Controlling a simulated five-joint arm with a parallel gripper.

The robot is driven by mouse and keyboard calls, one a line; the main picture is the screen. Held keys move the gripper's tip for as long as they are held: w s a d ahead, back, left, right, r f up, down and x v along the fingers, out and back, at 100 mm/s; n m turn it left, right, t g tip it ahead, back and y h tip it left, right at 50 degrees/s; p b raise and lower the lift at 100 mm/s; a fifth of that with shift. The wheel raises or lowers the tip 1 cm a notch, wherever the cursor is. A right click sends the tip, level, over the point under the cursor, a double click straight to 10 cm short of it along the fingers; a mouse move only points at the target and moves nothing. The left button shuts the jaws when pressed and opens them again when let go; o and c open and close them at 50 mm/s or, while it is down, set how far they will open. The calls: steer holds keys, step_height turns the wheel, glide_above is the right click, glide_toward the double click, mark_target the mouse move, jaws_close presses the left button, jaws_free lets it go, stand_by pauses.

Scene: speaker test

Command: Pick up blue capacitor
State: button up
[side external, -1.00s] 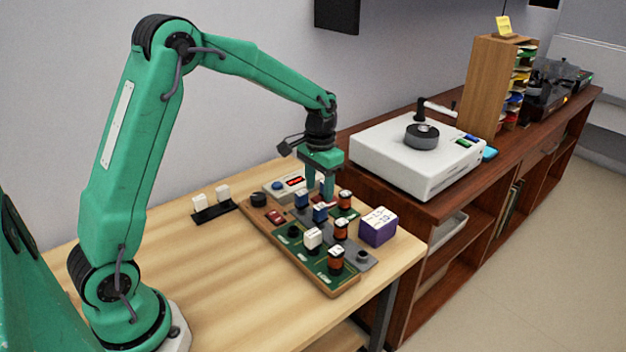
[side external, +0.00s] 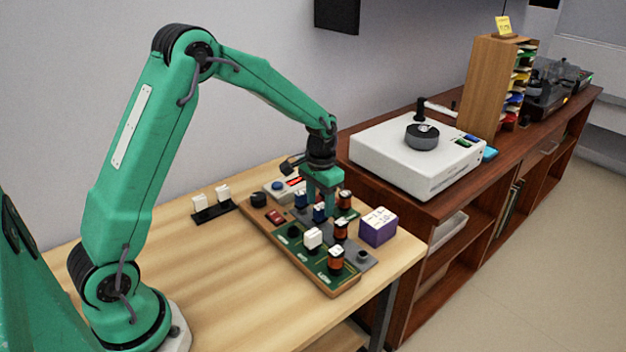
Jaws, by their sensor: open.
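Two blue capacitors stand on the test board (side external: 328,287): one (side external: 319,212) near its middle and one (side external: 301,200) a little farther back and left. My gripper (side external: 322,207) is open and points down over the board. Its fingers are low, around or just behind the nearer blue capacitor; I cannot tell which, and I see no clear grip on it. The fingers partly hide the board behind them.
Orange-and-black parts (side external: 336,259) and a white part (side external: 313,238) stand close by on the board. A purple-and-white box (side external: 378,226) stands to the right. A black holder with white parts (side external: 212,208) lies left. The table's front left (side external: 230,290) is clear.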

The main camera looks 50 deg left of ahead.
mark_target(320, 206)
steer(key=shift+f, duration=1.5)
steer(key=shift+c, duration=0.2)
steer(key=c, duration=1)
